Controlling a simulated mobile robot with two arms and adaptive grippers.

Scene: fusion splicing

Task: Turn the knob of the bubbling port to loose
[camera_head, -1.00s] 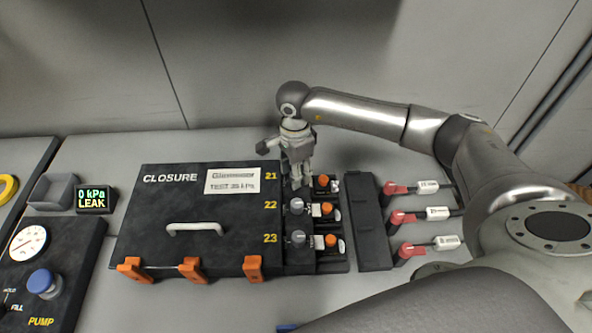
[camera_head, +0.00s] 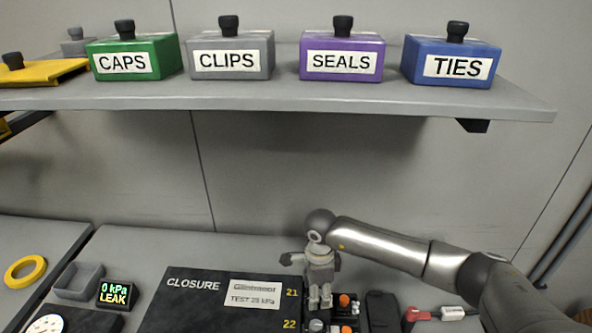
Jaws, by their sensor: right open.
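The black closure box (camera_head: 200,297) stands on the bench, with port rows 21 and 22 at its right side. My right gripper (camera_head: 319,303) points down at row 21, open, with its fingers over where that row's grey knob would be. The fingers hide that knob, and I cannot tell if they touch it. The grey knob of row 22 (camera_head: 316,325) shows at the lower edge, just in front of the gripper. An orange cap (camera_head: 344,300) sits right of the fingers in row 21. No bubbles can be made out. My left gripper is out of view.
A shelf (camera_head: 300,98) with CAPS, CLIPS, SEALS and TIES boxes hangs above the bench. A display (camera_head: 113,295) reads 0 kPa LEAK. A grey tray (camera_head: 79,283) and a yellow ring (camera_head: 25,272) lie left. A red-handled tool (camera_head: 415,315) lies right. Row 23 is out of frame.

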